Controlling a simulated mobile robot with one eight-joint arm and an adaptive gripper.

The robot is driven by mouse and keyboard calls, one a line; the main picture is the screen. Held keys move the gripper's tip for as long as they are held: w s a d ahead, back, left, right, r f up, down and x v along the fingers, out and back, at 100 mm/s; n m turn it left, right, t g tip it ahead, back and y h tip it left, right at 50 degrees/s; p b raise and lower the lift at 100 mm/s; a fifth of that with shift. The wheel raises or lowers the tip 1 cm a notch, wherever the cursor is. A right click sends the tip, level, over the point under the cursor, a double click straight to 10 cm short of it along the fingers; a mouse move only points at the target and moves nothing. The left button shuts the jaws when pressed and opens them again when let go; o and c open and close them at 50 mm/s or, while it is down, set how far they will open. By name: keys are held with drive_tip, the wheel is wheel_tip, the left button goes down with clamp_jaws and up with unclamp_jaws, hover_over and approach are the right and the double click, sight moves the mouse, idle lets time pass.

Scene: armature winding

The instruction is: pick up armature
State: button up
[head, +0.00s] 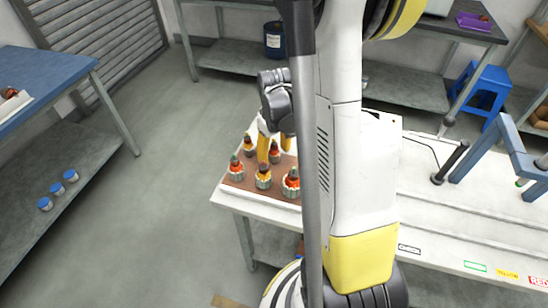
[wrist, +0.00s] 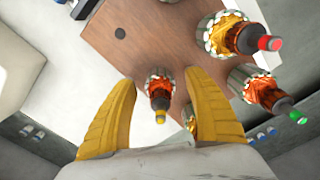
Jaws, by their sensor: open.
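Several armatures stand upright on a brown board (head: 250,187) at the left end of the white table. They have ribbed metal bodies, orange or yellow windings and coloured tips. My gripper (wrist: 160,77) is open, its two yellow fingers spread wide. In the wrist view an orange-wound armature (wrist: 159,88) with a yellow tip shows in the gap between the fingertips; I cannot tell whether they touch it. A yellow-wound armature (wrist: 230,36) with a red tip and an orange one (wrist: 265,90) with a green tip stand to the right. In the head view my gripper (head: 274,150) is over the board's back part, partly hidden by my arm.
Another armature stands close by the right finger, partly hidden. The white table (head: 450,215) stretches right, with coloured labels along its front edge and a blue frame (head: 478,150). A blue-topped table (head: 40,75) stands at the left. Open floor lies between the tables.

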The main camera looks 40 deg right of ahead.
drive_tip(key=shift+f, duration=0.95)
drive_tip(key=shift+r, duration=0.1)
drive_tip(key=shift+c, duration=0.6)
clamp_jaws()
